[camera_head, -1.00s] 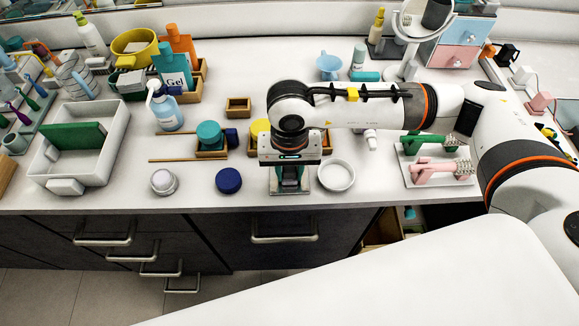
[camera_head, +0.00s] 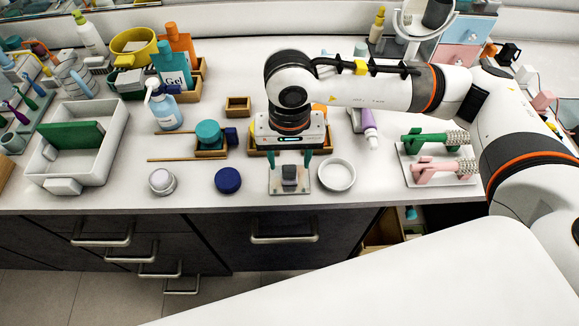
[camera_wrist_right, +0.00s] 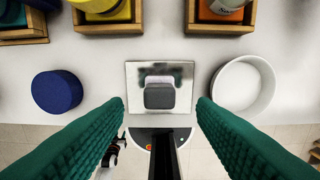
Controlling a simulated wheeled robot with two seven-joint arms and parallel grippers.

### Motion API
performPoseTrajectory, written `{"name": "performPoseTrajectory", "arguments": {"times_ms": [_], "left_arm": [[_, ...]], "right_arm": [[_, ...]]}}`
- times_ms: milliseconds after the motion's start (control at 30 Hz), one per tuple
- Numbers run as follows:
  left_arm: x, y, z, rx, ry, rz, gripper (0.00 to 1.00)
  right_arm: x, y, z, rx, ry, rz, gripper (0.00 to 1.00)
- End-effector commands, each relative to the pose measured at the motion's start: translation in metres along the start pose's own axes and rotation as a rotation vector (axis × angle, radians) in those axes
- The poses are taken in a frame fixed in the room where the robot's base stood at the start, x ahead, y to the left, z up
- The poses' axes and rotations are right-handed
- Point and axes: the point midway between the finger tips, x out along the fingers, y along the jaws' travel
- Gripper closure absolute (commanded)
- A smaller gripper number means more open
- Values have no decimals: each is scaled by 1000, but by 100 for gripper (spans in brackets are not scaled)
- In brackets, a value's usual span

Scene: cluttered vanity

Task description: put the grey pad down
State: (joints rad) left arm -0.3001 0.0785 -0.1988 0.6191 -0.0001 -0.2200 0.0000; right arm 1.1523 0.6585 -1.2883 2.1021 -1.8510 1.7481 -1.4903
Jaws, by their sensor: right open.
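The grey pad (camera_head: 289,174) rests on a shiny square plate (camera_head: 275,187) near the counter's front edge. In the right wrist view the pad (camera_wrist_right: 159,96) is a dark grey rounded block with a paler part behind it, near the middle of the plate (camera_wrist_right: 133,104). My right gripper (camera_head: 291,158) is open, with its green fingers pointing down above the pad. In the right wrist view the fingers (camera_wrist_right: 161,108) are wide apart, one on each side of the pad and clear of it. My left gripper is not in view.
A dark blue round lid (camera_head: 228,180) is left of the plate, and a white round dish (camera_head: 337,175) stands close on its right. Wooden boxes (camera_head: 211,153) are behind. A rack with green and pink brushes (camera_head: 437,175) is further right. The counter's front edge is near.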

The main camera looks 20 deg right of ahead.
Motion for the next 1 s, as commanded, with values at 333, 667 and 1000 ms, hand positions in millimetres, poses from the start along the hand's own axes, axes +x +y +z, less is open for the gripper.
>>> {"name": "performPoseTrajectory", "arguments": {"times_ms": [333, 667, 1000], "left_arm": [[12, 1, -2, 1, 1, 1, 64], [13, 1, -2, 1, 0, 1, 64], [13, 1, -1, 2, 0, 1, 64]], "right_arm": [[-64, 1, 0, 0, -3, 1, 48], [-76, 0, 0, 0, 1, 0, 48], [-75, 0, 0, 0, 1, 0, 48]]}}
